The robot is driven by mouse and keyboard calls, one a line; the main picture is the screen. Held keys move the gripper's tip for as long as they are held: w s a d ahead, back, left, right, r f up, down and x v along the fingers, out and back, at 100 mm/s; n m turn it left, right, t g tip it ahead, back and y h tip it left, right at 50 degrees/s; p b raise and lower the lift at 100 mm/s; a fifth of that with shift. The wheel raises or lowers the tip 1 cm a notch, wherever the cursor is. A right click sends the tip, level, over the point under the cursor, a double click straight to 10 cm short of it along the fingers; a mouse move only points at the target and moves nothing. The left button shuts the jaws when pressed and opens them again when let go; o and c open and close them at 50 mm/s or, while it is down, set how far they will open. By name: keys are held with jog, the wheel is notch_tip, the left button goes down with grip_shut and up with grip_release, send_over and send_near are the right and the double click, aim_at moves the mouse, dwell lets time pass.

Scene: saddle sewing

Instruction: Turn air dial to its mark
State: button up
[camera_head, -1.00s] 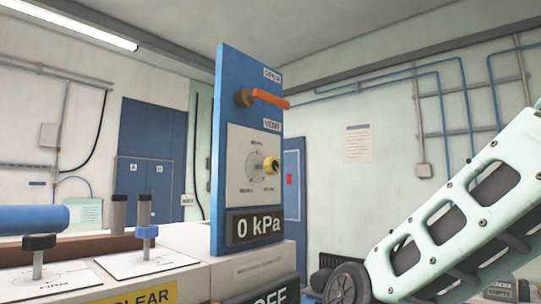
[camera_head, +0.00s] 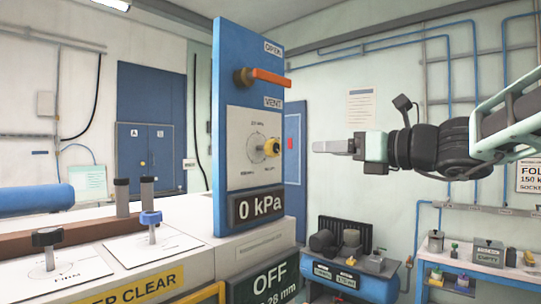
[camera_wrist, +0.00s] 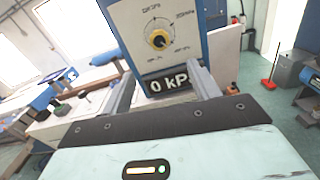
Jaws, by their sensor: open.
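An orange lever (camera_head: 270,76) sticks out above the dial, between the upper label and VENT. Black and blue knobs (camera_head: 151,218) stand on the bench at left. A blue compressor tank (camera_head: 350,280) and a blue workbench (camera_head: 480,275) stand at lower right. The air before the dial is clear.

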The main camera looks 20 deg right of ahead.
aim_at(276, 149)
jog(key=b+x, duration=0.3)
jog(key=x, duration=1.3)
jog(key=shift+w+a, duration=0.25)
jog(key=shift+w, duration=0.05)
jog(key=shift+b, duration=0.35)
jog(key=c, duration=1)
